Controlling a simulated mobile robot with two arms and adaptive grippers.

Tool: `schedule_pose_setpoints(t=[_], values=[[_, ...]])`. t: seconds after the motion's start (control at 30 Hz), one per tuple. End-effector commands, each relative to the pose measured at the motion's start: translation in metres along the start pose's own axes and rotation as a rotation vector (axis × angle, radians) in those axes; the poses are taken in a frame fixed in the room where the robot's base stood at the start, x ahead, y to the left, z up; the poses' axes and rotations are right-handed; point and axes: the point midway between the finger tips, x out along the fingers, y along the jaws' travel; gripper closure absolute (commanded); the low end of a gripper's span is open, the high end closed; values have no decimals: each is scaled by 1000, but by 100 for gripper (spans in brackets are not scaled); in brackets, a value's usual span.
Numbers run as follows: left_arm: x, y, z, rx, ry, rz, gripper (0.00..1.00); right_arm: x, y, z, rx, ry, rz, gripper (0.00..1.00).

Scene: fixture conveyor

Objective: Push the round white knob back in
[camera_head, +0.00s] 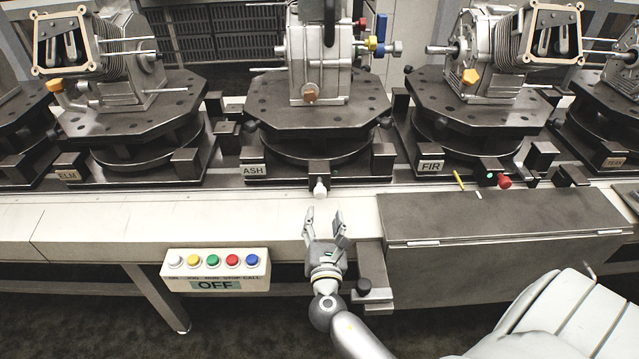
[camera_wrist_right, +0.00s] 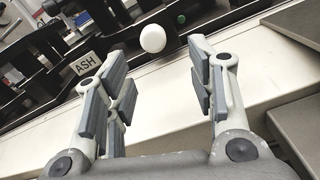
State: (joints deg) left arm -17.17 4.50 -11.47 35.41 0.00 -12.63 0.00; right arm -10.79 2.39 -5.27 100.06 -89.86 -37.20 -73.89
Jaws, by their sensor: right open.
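The round white knob (camera_head: 320,188) sticks out from the front of the dark fixture base labelled ASH, just above the pale conveyor edge. It also shows in the right wrist view (camera_wrist_right: 153,38), beyond and between the open fingers. My right gripper (camera_head: 323,215) is open and empty, just in front of the knob and apart from it, its fingers pointing toward it. In the right wrist view the gripper (camera_wrist_right: 160,85) has nothing between its fingers. My left gripper is not in view.
A button box (camera_head: 216,270) reading OFF hangs at the front left. A dark cover box (camera_head: 505,225) stands right of my right gripper. The FIR fixture has a red knob (camera_head: 504,181). The pale conveyor ledge (camera_head: 180,225) is clear on the left.

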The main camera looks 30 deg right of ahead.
Motion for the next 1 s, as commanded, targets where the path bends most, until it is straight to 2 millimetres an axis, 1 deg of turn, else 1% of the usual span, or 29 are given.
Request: schedule_pose_setpoints(t=[0.3,0.4,0.5,0.7,0.97,1.0], values=[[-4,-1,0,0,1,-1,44,58,1,2,5,-2,0,49],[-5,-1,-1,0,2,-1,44,75,1,2,6,-1,0,49],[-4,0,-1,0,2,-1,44,87,1,1,5,-1,1,49],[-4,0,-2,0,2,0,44,98,1,1,7,1,1,49],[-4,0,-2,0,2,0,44,99,1,1,7,1,1,49],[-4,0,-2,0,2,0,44,99,1,1,7,1,1,54]])
